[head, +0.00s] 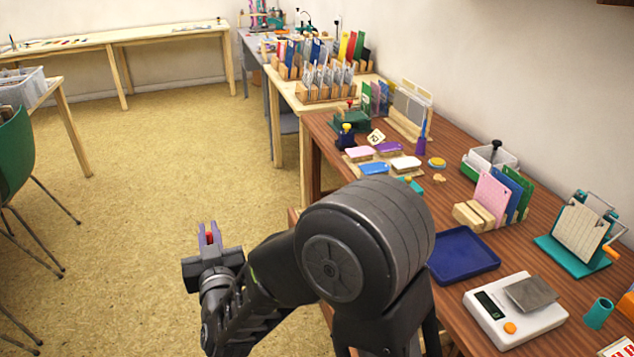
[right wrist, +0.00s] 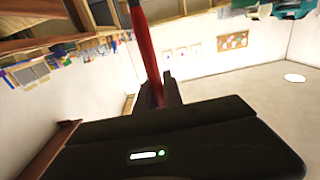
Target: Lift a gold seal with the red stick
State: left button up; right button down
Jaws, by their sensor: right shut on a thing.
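My right gripper (head: 209,238) is held out over the open floor, left of the wooden table, with its fingers up. It is shut on a red stick (head: 210,239), of which only a small red part shows between the fingers. In the right wrist view the red stick (right wrist: 147,55) rises from between the dark fingers to a greyish end at the top edge. I cannot make out a gold seal on the stick. A small round yellow-gold thing (head: 437,162) lies on the table; I cannot tell whether it is a seal. My left gripper is not in view.
The brown table (head: 534,245) holds several coloured pads (head: 374,168), a blue tray (head: 462,256), a white scale (head: 513,312), card holders and a teal stand (head: 576,240). My arm hides part of its near edge. A green chair (head: 15,155) stands left. The floor between is clear.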

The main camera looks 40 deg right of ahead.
pick_arm(q)
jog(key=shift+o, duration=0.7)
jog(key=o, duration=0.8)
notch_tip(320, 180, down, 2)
jog(key=b, duration=0.2)
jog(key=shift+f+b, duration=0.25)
jog(key=shift+b, duration=0.05)
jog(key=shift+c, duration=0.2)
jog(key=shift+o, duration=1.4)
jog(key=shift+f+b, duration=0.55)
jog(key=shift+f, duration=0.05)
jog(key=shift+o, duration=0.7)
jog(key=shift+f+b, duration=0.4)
jog(key=shift+b, duration=0.05)
pick_arm(e)
jog(key=w+d+f+m+g+h, duration=0.1)
jog(key=w+d+m+g+h, duration=0.1)
jog(key=d, duration=0.8)
jog(key=w+d+f+m+g+h, duration=0.2)
jog(key=w+d+m+h, duration=0.1)
jog(key=d, duration=0.8)
jog(key=w+d+f+m+g+h, duration=0.1)
jog(key=d+h, duration=0.3)
jog(key=d, duration=0.6)
jog(key=shift+w+d+f+m+g+h, duration=0.3)
jog(key=shift+w+d+f+m+g, duration=0.1)
jog(key=shift+w+m+g, duration=0.45)
